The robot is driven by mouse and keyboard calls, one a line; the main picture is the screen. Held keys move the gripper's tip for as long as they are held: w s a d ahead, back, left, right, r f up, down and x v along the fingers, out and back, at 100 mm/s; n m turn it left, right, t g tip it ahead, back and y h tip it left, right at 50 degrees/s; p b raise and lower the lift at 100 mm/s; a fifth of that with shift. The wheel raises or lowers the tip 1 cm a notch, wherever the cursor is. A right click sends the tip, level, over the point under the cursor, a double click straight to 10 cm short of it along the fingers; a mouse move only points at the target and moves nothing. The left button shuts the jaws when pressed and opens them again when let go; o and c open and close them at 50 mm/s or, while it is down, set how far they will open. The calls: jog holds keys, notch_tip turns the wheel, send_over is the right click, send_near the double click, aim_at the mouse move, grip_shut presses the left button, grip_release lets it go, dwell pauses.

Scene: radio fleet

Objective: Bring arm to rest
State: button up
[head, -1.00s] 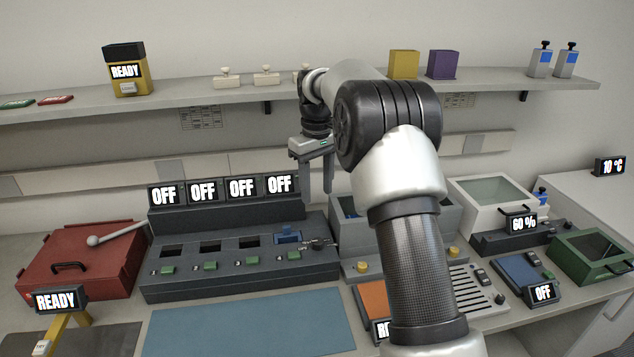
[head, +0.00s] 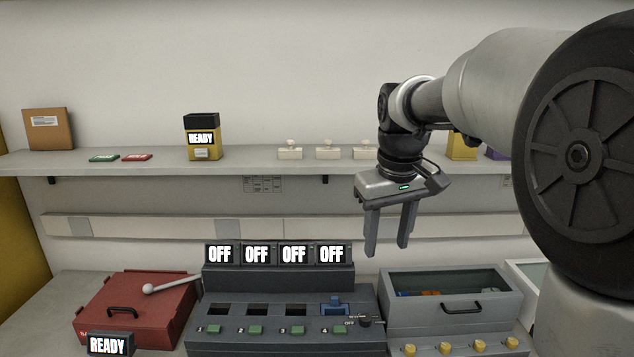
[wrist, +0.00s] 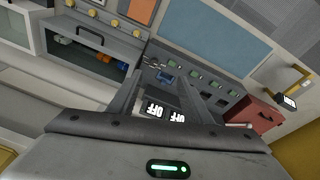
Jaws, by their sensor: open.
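My gripper (head: 389,230) hangs in the air at the right of the head view, fingers pointing down, apart from everything. It is open, with a gap between its two fingers and nothing in it. In the wrist view my gripper's fingers (wrist: 155,98) reach over the dark multi-slot console. My arm comes in from the right side of the head view and hides part of the shelf.
Below stand the console (head: 280,335) with several OFF displays, a grey bin (head: 455,314) and a red box (head: 135,310). The air left of my gripper is clear.

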jog(key=s+m+t+p, duration=0.2)
jog(key=s+m+t, duration=0.1)
jog(key=s, duration=1.9)
jog(key=shift+s+f+p, duration=0.2)
jog(key=shift+s+p, duration=0.15)
jog(key=shift+s, duration=0.05)
jog(key=shift+d, duration=0.1)
